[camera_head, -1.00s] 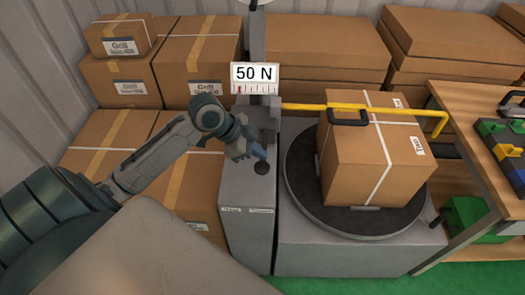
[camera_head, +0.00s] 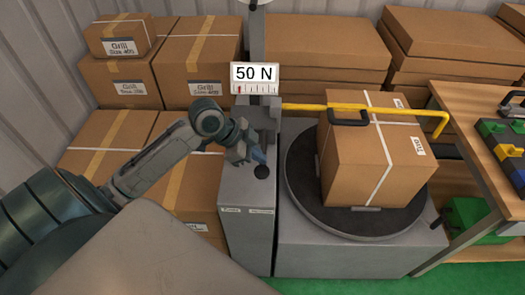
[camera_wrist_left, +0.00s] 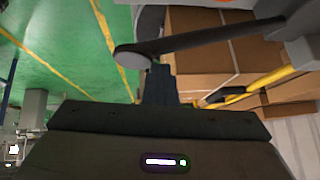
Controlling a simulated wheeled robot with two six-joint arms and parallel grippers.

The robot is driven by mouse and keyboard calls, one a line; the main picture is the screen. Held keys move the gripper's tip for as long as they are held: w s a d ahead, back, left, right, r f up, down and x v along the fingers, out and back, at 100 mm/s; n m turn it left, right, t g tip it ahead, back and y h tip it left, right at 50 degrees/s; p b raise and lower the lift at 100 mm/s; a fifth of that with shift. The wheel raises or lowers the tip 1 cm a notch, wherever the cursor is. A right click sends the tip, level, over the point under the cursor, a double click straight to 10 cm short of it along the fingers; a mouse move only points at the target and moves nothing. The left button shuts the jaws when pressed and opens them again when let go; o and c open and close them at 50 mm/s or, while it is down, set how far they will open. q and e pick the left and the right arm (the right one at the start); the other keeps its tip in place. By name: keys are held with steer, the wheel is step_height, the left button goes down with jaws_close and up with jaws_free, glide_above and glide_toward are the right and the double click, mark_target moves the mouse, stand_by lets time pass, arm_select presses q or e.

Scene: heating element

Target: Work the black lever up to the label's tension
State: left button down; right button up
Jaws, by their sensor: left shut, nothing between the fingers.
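A black lever (camera_wrist_left: 205,42) crosses the top of the left wrist view, with its rounded end at the left. In the head view a dark round knob (camera_head: 261,173), probably the lever's end, shows at the grey machine cabinet (camera_head: 246,215). My left gripper (camera_head: 258,155) is shut and empty, right beside that knob. In the left wrist view the shut fingertips (camera_wrist_left: 160,70) are just below the lever's rounded end; I cannot tell if they touch. The white label (camera_head: 254,78) reads 50 N above a small scale with a red mark near its left end. My right gripper is not in view.
A strapped carton (camera_head: 370,165) stands on a dark turntable (camera_head: 300,185) to the right. A yellow bar (camera_head: 400,110) reaches across it. Stacked cartons (camera_head: 195,60) fill the back left. A wooden bench (camera_head: 470,125) is at the right.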

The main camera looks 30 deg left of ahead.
arm_select(q)
steer(key=shift+s+d+f+b, duration=0.15)
steer(key=shift+s+f+b, duration=0.1)
steer(key=shift+f, duration=0.35)
steer(key=shift+s+d+f+b, duration=0.15)
steer(key=shift+f+b, duration=0.1)
steer(key=shift+f, duration=0.3)
stand_by(1.2)
steer(key=shift+r, duration=0.1)
steer(key=shift+w+a+r+p, duration=0.2)
steer(key=shift+w+r+p, duration=0.15)
steer(key=shift+r+p, duration=0.7)
steer(key=shift+w+a+r+p, duration=0.25)
steer(key=shift+w+r+p, duration=0.1)
steer(key=shift+r+p, duration=0.7)
steer(key=shift+w+a+r+p, duration=0.2)
steer(key=shift+w+r+p, duration=0.15)
steer(key=shift+r+p, duration=0.7)
steer(key=shift+r, duration=0.55)
steer(key=shift+w+a, duration=0.1)
steer(key=r+p, duration=0.1)
steer(key=w+r+p, duration=0.1)
steer(key=r, duration=0.1)
steer(key=a+r+p, duration=0.1)
steer(key=p, duration=0.1)
steer(key=shift+w+r, duration=0.25)
steer(key=shift+w, duration=0.05)
